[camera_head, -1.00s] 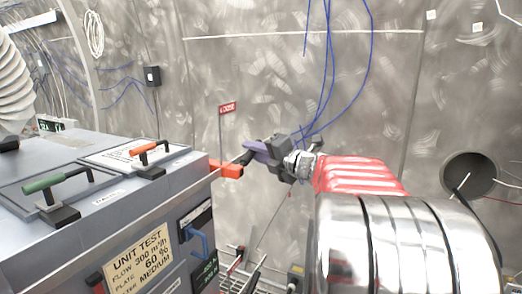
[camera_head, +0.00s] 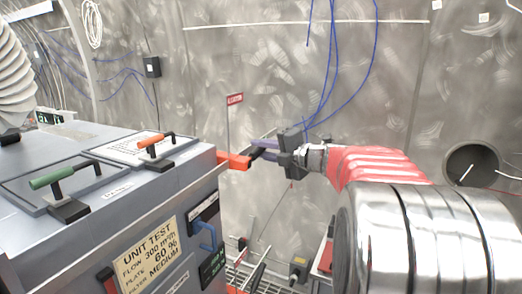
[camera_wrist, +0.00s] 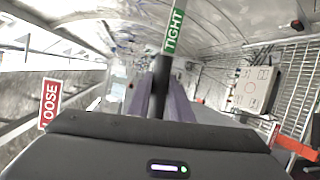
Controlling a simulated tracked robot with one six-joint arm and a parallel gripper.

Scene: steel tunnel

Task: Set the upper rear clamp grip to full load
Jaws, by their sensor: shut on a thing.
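The upper rear clamp has an orange-red block (camera_head: 236,162) at the rear edge of the grey unit box, with a dark grip (camera_head: 258,152) beside it. My gripper (camera_head: 264,148) is shut on that grip, its fingers level and pointing left. In the wrist view the dark grip (camera_wrist: 162,86) stands upright between my two purple fingers (camera_wrist: 161,105). A green TIGHT sign (camera_wrist: 174,32) shows straight ahead, almost in line with the grip. A red LOOSE sign (camera_wrist: 50,102) is at the left. In the head view a red sign (camera_head: 235,98) stands on a thin post; its text is unclear.
The grey unit box (camera_head: 85,245) fills the lower left, with a green handle (camera_head: 52,178) and an orange handle (camera_head: 156,140) on its lids. A blue handle (camera_head: 207,235) sits on its side. Blue cables (camera_head: 325,85) hang behind my gripper, near the tunnel wall.

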